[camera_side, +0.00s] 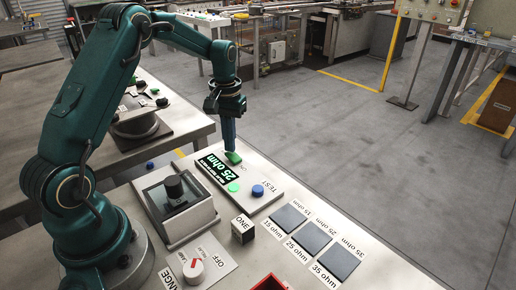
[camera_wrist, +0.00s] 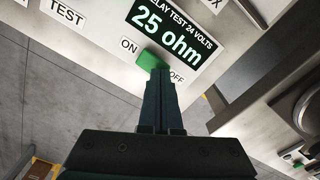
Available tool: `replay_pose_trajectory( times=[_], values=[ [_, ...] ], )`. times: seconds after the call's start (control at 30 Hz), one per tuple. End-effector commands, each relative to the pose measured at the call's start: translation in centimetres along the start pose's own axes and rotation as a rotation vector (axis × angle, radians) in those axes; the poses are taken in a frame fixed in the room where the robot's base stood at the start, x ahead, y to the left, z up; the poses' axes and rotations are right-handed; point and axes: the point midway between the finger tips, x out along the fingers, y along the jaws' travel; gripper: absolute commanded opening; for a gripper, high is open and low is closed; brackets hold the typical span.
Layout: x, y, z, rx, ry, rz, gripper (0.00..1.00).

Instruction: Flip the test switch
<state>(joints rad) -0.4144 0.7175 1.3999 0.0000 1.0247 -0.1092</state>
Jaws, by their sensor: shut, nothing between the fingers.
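The test switch is a small green rocker (camera_side: 234,157) at the far end of the white test panel (camera_side: 275,205). In the wrist view the green switch (camera_wrist: 148,59) sits between the ON and OFF labels, beside the display (camera_wrist: 160,30) that reads 25 ohm. My gripper (camera_side: 231,149) points straight down and is shut and empty. In the wrist view its fingertips (camera_wrist: 159,73) are at the switch's edge on the OFF side and hide part of it. I cannot tell whether they touch it, or which way the rocker is tipped.
A lit green lamp (camera_side: 233,187) and a blue button (camera_side: 257,190) sit on the panel. Nearby are a framed box (camera_side: 196,221) with a black cylinder (camera_side: 175,188), a ONE cube (camera_side: 242,229), a rotary knob (camera_side: 193,268), dark pads (camera_side: 309,237) and a red tray (camera_side: 270,283).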

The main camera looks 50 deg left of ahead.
Motion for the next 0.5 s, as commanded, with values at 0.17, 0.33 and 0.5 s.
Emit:
replay_pose_trajectory(
  times=[0.17,0.33,0.5],
  values=[
    [0.28,0.0,0.02,0.0,-0.001,0.0,0.0],
    [0.51,0.0,0.0,0.0,0.0,0.0,0.0],
    [0.75,0.0,0.0,0.0,0.0,0.0,0.0]
  ],
)
